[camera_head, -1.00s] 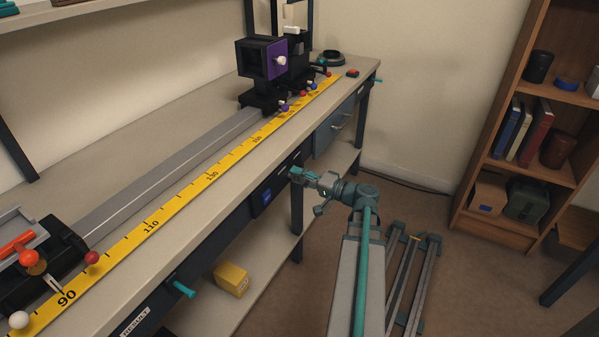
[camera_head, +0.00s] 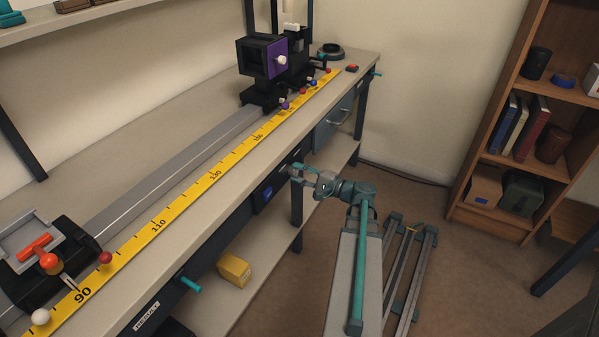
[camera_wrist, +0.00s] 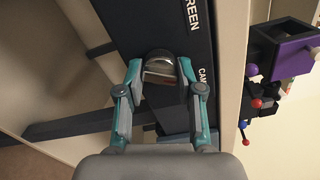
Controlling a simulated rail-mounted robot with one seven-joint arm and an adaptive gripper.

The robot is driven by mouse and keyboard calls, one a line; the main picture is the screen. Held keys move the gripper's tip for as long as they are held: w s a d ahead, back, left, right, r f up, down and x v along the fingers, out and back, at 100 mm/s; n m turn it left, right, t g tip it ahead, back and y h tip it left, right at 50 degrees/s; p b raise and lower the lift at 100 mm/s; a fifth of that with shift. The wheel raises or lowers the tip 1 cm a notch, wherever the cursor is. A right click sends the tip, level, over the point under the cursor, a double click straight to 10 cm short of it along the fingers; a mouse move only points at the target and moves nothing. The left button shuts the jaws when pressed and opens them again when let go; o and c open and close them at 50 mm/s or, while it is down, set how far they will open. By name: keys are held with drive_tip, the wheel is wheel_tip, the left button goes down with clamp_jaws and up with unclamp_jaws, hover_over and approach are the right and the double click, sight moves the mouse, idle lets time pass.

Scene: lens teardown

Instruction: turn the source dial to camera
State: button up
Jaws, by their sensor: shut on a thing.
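The source dial (camera_wrist: 160,62) is a round silver-edged knob on the dark front panel of the bench. In the wrist view it sits between the two fingertips of my gripper (camera_wrist: 161,76), which is shut on it. The white label SCREEN (camera_wrist: 193,14) is above and right of the dial, and a partly hidden label beginning CAM (camera_wrist: 202,76) is beside the right finger. Which label the dial points at I cannot tell. In the head view my gripper (camera_head: 296,175) reaches the bench front from the right, and the dial is too small to make out clearly.
The bench top carries a grey rail (camera_head: 170,180), a yellow scale (camera_head: 190,205) and a black unit with a purple face (camera_head: 277,60). A teal handle (camera_head: 190,285) sticks out from the bench front. A yellow box (camera_head: 233,269) stands on the lower shelf. Floor to the right is partly open.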

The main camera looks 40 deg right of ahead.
drive_tip(key=o, duration=1.1)
drive_tip(key=shift+s, duration=0.1)
drive_tip(key=v, duration=1.2)
